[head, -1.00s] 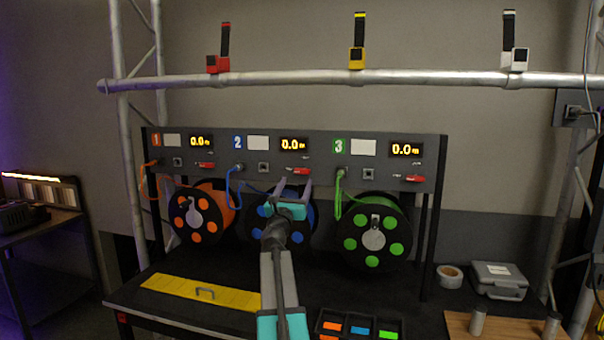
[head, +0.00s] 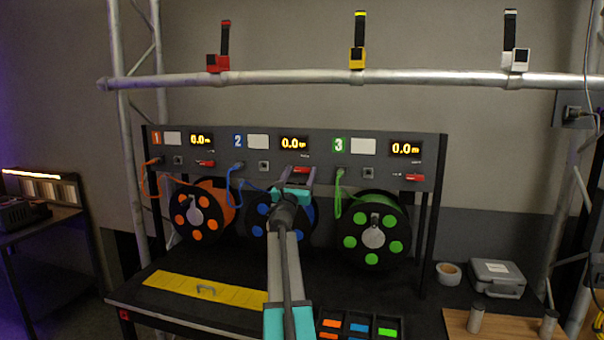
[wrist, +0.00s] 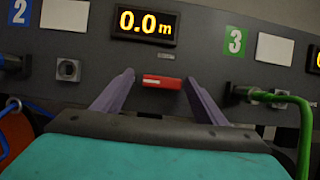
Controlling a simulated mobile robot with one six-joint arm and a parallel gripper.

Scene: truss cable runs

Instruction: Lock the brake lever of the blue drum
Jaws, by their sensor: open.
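The blue drum (head: 262,224) hangs in the middle under the panel, partly hidden behind my arm. A red lever (head: 300,171) sits on the panel below the middle display. In the wrist view the red lever (wrist: 162,82) lies level, between the tips of my gripper's fingers in the picture. My gripper (head: 296,177) is open in front of the panel; in the wrist view my gripper (wrist: 157,84) has one finger on each side of the lever. I cannot tell how far the fingertips are from the panel.
The orange drum (head: 203,211) is to the left and the green drum (head: 373,236) to the right. Other red levers sit below the left (head: 206,164) and right (head: 414,177) displays. A yellow plate (head: 205,290) and a compartment tray (head: 345,336) lie on the bench.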

